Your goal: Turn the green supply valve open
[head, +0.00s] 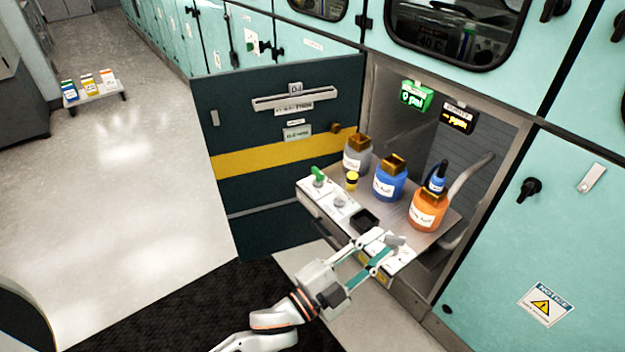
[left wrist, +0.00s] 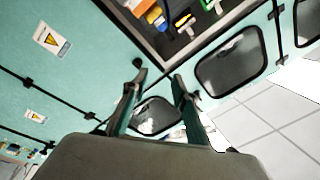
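The green supply valve (head: 318,174) is a small green handle at the far left end of a white panel (head: 326,206). The panel runs along the front edge of a shelf in an open cabinet bay. My left gripper (head: 381,243) is over the near right end of this panel, well apart from the valve. Its two fingers stand apart with nothing between them, as the left wrist view (left wrist: 158,76) also shows. I cannot make out the green valve in the left wrist view. My right gripper is not in view.
A grey bottle (head: 357,155), a blue bottle (head: 390,180) and an orange bottle (head: 428,210) stand on the shelf behind the panel. A yellow-capped piece (head: 352,181) is near the valve. The open dark door (head: 270,190) stands left of the bay.

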